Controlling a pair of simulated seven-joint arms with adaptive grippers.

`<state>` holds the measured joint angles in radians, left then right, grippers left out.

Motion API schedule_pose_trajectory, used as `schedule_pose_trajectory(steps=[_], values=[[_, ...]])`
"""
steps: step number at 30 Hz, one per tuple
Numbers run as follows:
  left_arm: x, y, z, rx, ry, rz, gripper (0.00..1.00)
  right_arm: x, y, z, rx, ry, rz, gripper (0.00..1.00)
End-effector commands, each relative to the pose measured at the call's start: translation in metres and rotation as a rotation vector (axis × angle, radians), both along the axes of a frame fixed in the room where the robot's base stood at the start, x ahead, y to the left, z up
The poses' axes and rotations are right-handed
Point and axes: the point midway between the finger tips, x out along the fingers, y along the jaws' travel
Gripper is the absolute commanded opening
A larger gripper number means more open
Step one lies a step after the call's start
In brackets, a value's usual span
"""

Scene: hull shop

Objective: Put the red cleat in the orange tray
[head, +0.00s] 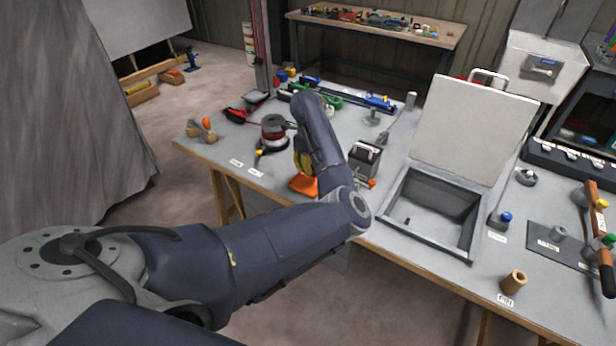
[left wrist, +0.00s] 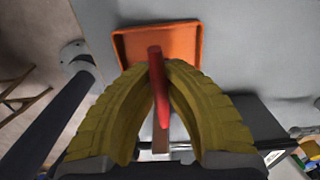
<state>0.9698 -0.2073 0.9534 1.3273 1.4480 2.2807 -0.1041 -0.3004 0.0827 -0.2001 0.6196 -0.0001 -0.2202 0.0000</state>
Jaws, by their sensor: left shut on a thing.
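My left gripper (head: 302,162) has ribbed yellow fingers. In the head view it is mostly hidden behind my own forearm, near the front edge of the bench. In the left wrist view the fingers (left wrist: 163,80) are shut on the red cleat (left wrist: 156,70), a slim red bar that sticks out past the fingertips. The orange tray (left wrist: 128,45) lies beyond the fingertips, and the cleat's end overlaps it in that picture. I cannot tell the height between them. The tray also shows in part in the head view (head: 302,186). The cleat is hidden there. My right gripper is not in view.
A grey bin (head: 430,250) with a raised white lid (head: 472,130) is set in the bench to the right. A dark box with a handle (head: 364,158) stands just right of my left gripper. A round red and grey tool (head: 273,130) stands to its left.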

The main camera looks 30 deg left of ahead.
Motion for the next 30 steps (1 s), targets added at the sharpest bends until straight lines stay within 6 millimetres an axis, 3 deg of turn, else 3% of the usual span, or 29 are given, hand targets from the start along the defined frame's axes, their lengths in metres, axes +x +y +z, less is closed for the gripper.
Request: schedule_pose_trajectory(steps=[12, 27, 28, 30], values=[[0.000, 0.001, -0.041, 0.001, 0.000, 0.000, 0.00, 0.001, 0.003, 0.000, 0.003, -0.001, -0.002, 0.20], [0.000, 0.000, -0.046, -0.001, 0.000, 0.001, 0.00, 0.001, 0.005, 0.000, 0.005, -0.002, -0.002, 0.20], [0.000, 0.000, -0.046, -0.001, 0.000, 0.001, 0.13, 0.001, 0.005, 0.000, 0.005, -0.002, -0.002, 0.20], [0.000, 0.000, -0.046, -0.001, 0.000, 0.001, 0.21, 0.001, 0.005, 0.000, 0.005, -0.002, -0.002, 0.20]])
